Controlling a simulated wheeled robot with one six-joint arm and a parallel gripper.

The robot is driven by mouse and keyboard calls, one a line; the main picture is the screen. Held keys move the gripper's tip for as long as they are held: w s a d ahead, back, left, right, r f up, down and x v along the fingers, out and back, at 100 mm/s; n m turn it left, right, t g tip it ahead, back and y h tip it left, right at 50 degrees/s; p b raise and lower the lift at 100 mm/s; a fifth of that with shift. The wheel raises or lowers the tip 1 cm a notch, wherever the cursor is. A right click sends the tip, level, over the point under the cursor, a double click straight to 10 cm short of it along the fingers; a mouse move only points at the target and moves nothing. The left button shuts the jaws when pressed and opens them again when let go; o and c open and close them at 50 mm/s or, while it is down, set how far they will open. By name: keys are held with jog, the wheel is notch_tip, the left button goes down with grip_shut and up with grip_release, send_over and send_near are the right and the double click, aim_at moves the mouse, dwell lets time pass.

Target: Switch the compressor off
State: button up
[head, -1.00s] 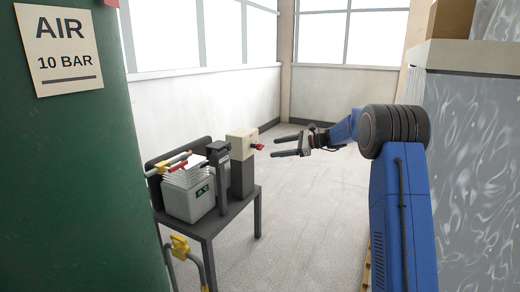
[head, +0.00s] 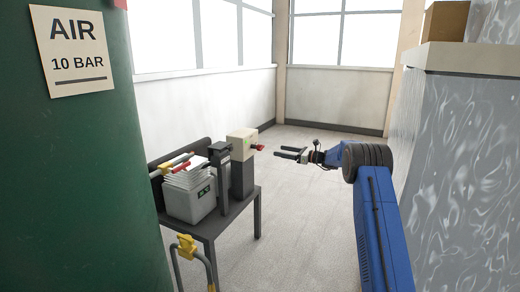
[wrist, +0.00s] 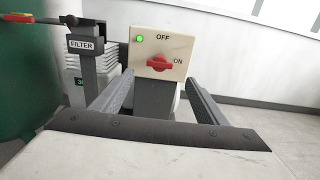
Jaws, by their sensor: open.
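The compressor switch box (head: 241,143) is a cream box on a dark grey post on the left. In the wrist view the box (wrist: 172,45) faces me, marked OFF at the top and ON at the right, with a lit green lamp (wrist: 139,38). Its red knob (wrist: 158,63) lies roughly sideways, with one end toward ON. The red knob (head: 260,147) also shows in the head view, sticking out to the right. My gripper (head: 277,152) is open and empty, pointing at the knob with a small gap between. In the wrist view its fingers (wrist: 152,92) lie either side below the knob.
A post labelled FILTER (wrist: 86,45) stands left of the box, with a grey crate (head: 190,201) beside it on a dark table (head: 231,213). A green air tank (head: 95,190) fills the left. A grey-walled block (head: 455,170) stands at right. Floor between is clear.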

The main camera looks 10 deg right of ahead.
aim_at(262, 148)
jog(key=x, duration=1.3)
jog(key=shift+w+a, duration=0.2)
jog(key=shift+a, duration=0.05)
jog(key=shift+c, duration=0.7)
jog(key=c, duration=0.9)
